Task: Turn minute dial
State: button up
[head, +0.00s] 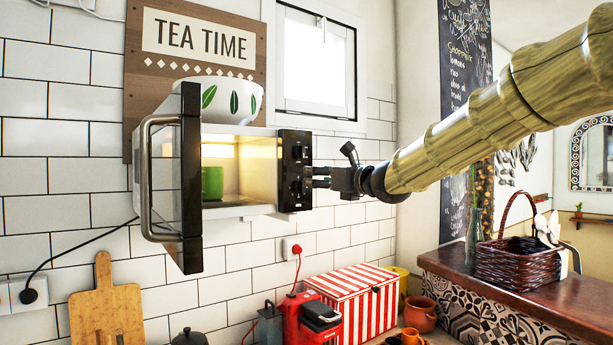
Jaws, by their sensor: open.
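The microwave (240,209) is mounted on the tiled wall with its door (191,150) swung open toward the left. Its black control panel (293,200) carries two dials, an upper dial (298,152) and a lower dial (297,188). I cannot read which is the minute dial. My gripper (321,177) is open at the right of the panel, with its fingers pointing left at the lower dial. The fingertips are at or very close to that dial; I cannot tell whether they touch it. A green mug (212,183) stands inside the lit microwave.
A white bowl with green leaves (218,101) sits on top of the microwave. Below are a red-and-white striped box (357,301), a red coffee machine (305,318) and a cutting board (106,305). A wicker basket (514,262) stands on the counter at right.

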aim_at(301, 187)
jog(key=x, duration=0.2)
jog(key=f+p+x, duration=0.1)
jog(key=x, duration=0.2)
jog(key=p+x, duration=0.1)
jog(key=x, duration=0.1)
jog(key=shift+w+d+f, duration=0.15)
jog(key=shift+w+d, duration=0.1)
jog(key=shift+w, duration=0.25)
jog(key=shift+w+a+f, duration=0.1)
jog(key=shift+w+f, duration=0.65)
jog(key=shift+w, duration=0.35)
jog(key=shift+s+r, duration=0.3)
jog(key=shift+s, duration=0.1)
jog(key=shift+c, duration=0.8)
jog(key=shift+s+r, duration=0.15)
jog(key=shift+s, duration=0.05)
jog(key=c, duration=0.3)
jog(key=shift+w, duration=0.15)
grip_shut()
